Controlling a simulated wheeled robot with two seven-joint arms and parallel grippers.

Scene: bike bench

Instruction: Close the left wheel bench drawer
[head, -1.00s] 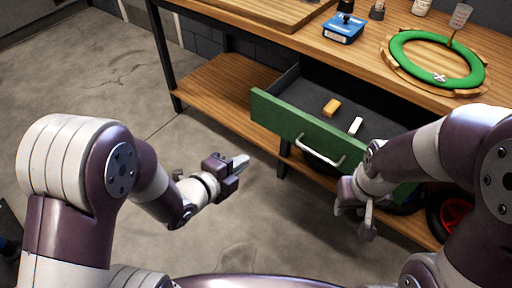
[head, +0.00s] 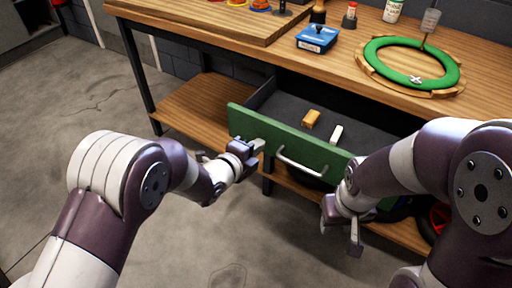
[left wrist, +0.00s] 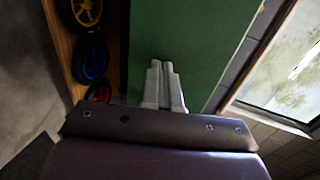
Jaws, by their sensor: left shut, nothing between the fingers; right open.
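The green-fronted drawer (head: 314,157) of the bench is pulled out, with a pale bar handle (head: 300,166) on its front. Inside it lie an orange block (head: 311,118) and a white block (head: 336,134). My left gripper (head: 258,145) is shut and empty, its fingertips at the left part of the drawer front, left of the handle. In the left wrist view the shut fingers (left wrist: 162,66) point at the green front (left wrist: 190,40); I cannot tell whether they touch it. My right gripper (head: 343,240) is open and empty, in front of the drawer's right part and lower than it.
The wooden bench top (head: 330,66) carries a green ring (head: 412,62) on a wooden stand, a blue box (head: 317,38) and several small bottles. A lower shelf (head: 208,104) runs beneath. Colored wheels (left wrist: 91,60) show in the left wrist view. Floor in front is clear.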

